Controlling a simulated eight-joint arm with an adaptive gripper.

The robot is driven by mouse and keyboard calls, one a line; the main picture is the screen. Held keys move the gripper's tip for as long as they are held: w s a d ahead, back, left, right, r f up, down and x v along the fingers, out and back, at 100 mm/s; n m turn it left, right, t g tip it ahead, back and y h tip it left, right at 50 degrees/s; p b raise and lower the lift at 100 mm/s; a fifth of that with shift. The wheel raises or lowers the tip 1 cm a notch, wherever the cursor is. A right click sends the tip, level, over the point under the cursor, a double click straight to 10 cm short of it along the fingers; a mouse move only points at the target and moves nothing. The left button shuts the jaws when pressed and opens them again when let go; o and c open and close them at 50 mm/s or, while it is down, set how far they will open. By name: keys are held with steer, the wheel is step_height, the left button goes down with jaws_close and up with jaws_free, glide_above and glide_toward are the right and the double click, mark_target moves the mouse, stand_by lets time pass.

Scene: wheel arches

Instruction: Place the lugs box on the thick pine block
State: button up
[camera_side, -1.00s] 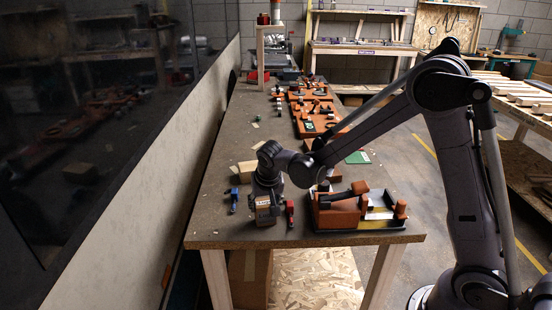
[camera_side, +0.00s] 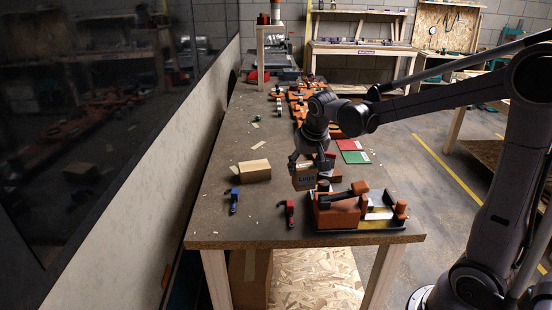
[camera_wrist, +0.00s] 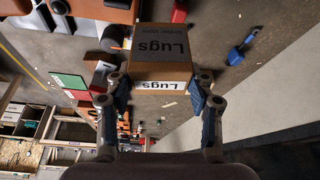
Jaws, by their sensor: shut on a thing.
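The lugs box (camera_side: 305,181) is a small brown carton held by my gripper (camera_side: 307,162). In the wrist view the box (camera_wrist: 165,60) shows its "Lugs" lettering and sits between both fingers of my gripper (camera_wrist: 162,88), which is shut on it. In the side view the box appears held up near the middle of the bench, behind the orange fixture. The thick pine block (camera_side: 254,171) lies on the bench to the left of the box, with bare bench between them.
A blue clamp (camera_side: 234,200) and a red clamp (camera_side: 290,212) lie on the bench in front. An orange fixture in a black tray (camera_side: 360,226) stands at the front right. Red and green cards (camera_side: 355,157) lie at the right edge. Bench around the pine block is mostly clear.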

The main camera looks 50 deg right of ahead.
steer(key=w+d+r+n, duration=0.1)
steer(key=w+d+r, duration=0.2)
steer(key=w+d, duration=0.45)
steer(key=w+d+r+n, duration=0.15)
steer(key=w+d, duration=0.35)
steer(key=w, duration=0.5)
glide_above(254, 166)
steer(key=shift+t+y, duration=0.3)
steer(key=shift+w+d+f, duration=0.1)
steer(key=shift+d+f, duration=0.05)
steer(key=shift+f, duration=4.95)
steer(key=shift+f, duration=0.1)
steer(key=o, duration=1.3)
steer(key=shift+c, duration=0.2)
